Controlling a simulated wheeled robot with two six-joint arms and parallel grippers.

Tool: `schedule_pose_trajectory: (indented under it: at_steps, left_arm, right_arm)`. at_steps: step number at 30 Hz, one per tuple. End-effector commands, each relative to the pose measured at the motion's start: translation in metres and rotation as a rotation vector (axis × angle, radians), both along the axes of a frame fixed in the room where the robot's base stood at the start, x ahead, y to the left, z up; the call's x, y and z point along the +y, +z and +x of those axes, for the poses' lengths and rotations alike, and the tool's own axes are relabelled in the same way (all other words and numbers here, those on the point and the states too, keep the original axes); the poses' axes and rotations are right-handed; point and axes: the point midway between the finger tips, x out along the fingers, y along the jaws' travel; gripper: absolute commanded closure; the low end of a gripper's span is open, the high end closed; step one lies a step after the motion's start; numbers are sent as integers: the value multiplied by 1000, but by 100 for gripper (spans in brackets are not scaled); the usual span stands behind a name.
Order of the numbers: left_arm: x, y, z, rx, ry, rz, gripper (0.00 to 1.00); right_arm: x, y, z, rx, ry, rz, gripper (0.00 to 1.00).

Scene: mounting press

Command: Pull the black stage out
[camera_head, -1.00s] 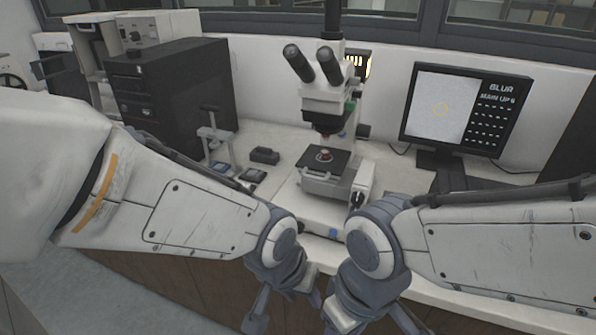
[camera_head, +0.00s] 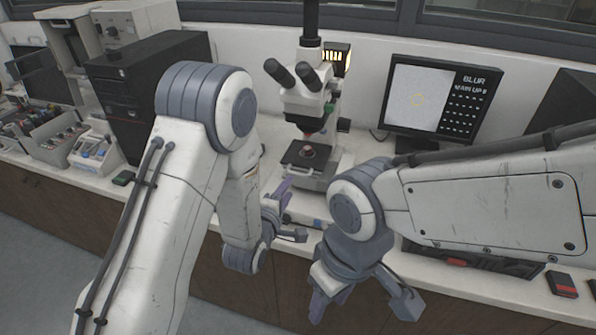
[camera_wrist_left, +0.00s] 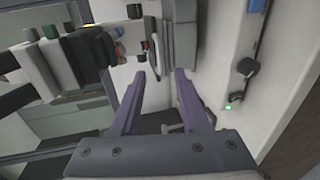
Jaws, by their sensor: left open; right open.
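The black stage (camera_head: 293,156) sits under the microscope (camera_head: 305,98), with a small reddish sample on it and a pale metal front below it. My left gripper (camera_head: 294,210) is open and empty, in front of and below the stage, apart from it in the head view. Its two purple-grey fingers show spread in the left wrist view (camera_wrist_left: 160,82), pointing toward the microscope's parts; I cannot clearly pick out the stage there. My right gripper (camera_head: 362,305) is open and empty, pointing down in front of the bench edge.
A monitor (camera_head: 433,100) stands to the right of the microscope, and a black computer case (camera_head: 130,95) to its left. Trays of small parts (camera_head: 60,140) lie at the far left. A black-and-red box (camera_head: 470,262) and a small red-and-black item (camera_head: 562,285) lie at the right.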

Motion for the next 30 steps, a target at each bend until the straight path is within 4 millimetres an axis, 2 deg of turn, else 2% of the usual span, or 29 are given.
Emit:
schedule_pose_trajectory:
  at_steps: [9,15,21,29,30]
  left_arm:
    - [-17,-9,53,-1,0,2,55]
    - [-25,-16,78,0,-1,3,55]
    - [-28,-20,87,1,-1,4,55]
    - [-29,-20,88,0,-1,4,55]
    - [-29,-20,88,0,-1,4,71]
  right_arm:
    - [0,24,0,0,-1,0,50]
    - [0,32,0,0,-2,0,50]
    - [0,34,0,0,-2,0,50]
    - [0,33,0,0,-2,0,50]
    - [0,33,0,0,-2,0,50]
